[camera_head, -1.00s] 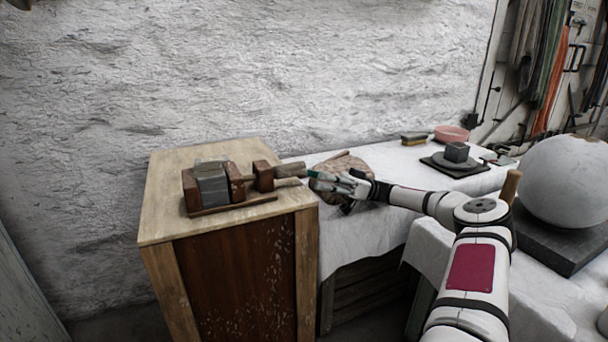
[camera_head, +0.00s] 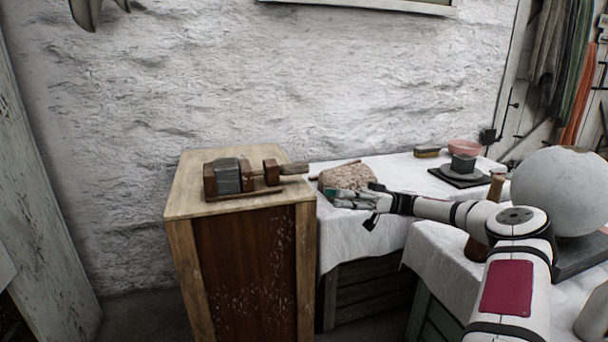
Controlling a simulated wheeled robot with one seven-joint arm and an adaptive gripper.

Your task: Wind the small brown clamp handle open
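The brown wooden clamp (camera_head: 238,190) sits on top of a wooden cabinet (camera_head: 185,200), with a grey block (camera_head: 229,176) held between its jaws. Its small brown handle (camera_head: 294,168) sticks out to the right, near the cabinet's right edge. My gripper (camera_head: 335,197) is to the right of the handle and lower in the picture, apart from it, in front of a mottled brownish lump. The fingers point left toward the cabinet. They are small and overlap in this view, so I cannot tell how far they are parted.
The mottled lump (camera_head: 348,176) lies on the white-covered table (camera_head: 400,168). A dark block (camera_head: 463,164), a pink bowl (camera_head: 464,147) and a brush (camera_head: 427,152) stand farther back. A large white sphere (camera_head: 560,190) stands at right. Space above the cabinet is clear.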

